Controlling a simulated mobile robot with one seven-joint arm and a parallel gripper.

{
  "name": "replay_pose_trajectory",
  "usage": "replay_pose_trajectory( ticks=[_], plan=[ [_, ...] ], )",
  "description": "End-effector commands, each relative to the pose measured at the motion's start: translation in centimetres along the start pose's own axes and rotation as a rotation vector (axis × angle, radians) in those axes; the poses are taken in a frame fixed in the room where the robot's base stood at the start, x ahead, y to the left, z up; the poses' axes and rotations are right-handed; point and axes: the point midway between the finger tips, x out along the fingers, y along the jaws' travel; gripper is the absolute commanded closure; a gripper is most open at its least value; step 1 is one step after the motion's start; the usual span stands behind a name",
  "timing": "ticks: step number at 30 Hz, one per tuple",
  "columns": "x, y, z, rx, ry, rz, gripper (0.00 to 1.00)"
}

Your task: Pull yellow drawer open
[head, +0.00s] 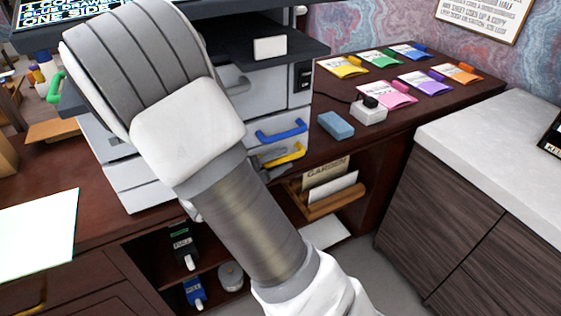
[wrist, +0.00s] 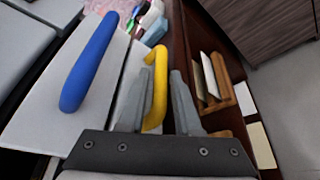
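The yellow handle (head: 288,156) is on the lowest visible drawer of the light grey copier-like machine, below the blue handle (head: 281,133). In the wrist view the yellow handle (wrist: 160,68) stands out from a pale drawer front (wrist: 128,78). My gripper (wrist: 160,88) is open, with one finger on each side of the lower part of the yellow handle. I cannot tell whether the fingers touch it. In the head view my gripper (head: 268,155) shows only in part beside the handle; my arm hides much of the machine.
The blue handle (wrist: 90,60) lies close to the left of my gripper in the wrist view. A wooden tray (head: 330,199) with papers sits low to the right. A blue block (head: 336,125) and several colored packets lie on the desk (head: 440,103). A white-topped cabinet (head: 495,120) stands right.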

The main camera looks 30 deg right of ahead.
Motion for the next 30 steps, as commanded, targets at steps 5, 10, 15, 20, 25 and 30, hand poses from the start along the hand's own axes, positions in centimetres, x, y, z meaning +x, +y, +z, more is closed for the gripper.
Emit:
replay_pose_trajectory(
  ticks=[5,10,15,20,25,30],
  plan=[
    [0.01,0.01,0.01,0.0,0.0,0.0,0.68],
    [0.0,0.01,0.01,0.0,-0.001,0.0,0.95],
    [-0.02,0.01,0.01,0.0,-0.001,0.0,1.0],
    [-0.02,0.0,0.01,0.0,-0.001,0.0,1.0],
    [-0.03,-0.01,0.01,0.0,-0.001,0.0,1.0],
    [-0.03,-0.01,0.01,0.0,-0.001,0.0,1.0]
  ],
)
